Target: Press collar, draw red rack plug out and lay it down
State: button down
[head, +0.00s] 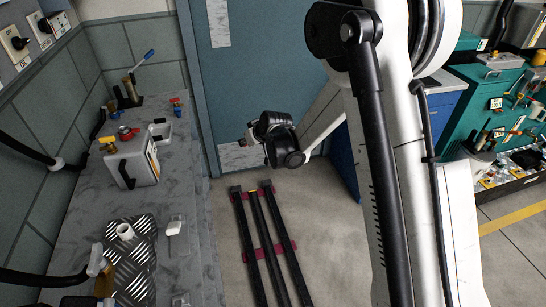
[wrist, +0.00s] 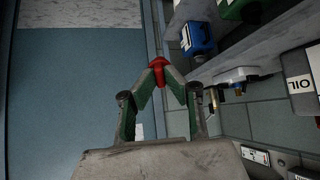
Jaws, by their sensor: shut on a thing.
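My gripper (wrist: 160,72) is shut on the red plug (wrist: 158,63), which shows as a small red piece between the fingertips in the wrist view. Most of the plug's body is hidden by the fingers. No rack or socket is seen touching it, and a collar cannot be made out. In the head view my gripper (head: 250,138) is in the air in front of the blue door, right of the bench. The plug is too small to make out clearly there.
A blue block (wrist: 197,38) shows right of the plug in the wrist view. Black rails (head: 262,245) lie on the floor.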

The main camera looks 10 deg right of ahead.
jog(key=w+a+r+n+y+b, duration=0.2)
jog(key=w+a+b, duration=0.15)
jog(key=a, duration=0.75)
jog(key=w+a+r+n+g+y+b, duration=0.15)
jog(key=w+a, duration=0.35)
jog(key=a, duration=0.6)
jog(key=w+a+r+n+y+b, duration=0.2)
jog(key=w+a+b, duration=0.25)
jog(key=a, duration=0.65)
jog(key=shift+m, duration=0.25)
jog(key=shift+a+f+b, duration=0.1)
jog(key=shift+f+b, duration=0.95)
jog(key=shift+f, duration=2.35)
jog(key=c, duration=1.7)
grip_release()
jog(key=shift+r, duration=0.1)
jog(key=v, duration=1.2)
jog(key=shift+s+a, duration=0.1)
jog(key=shift+s, duration=0.1)
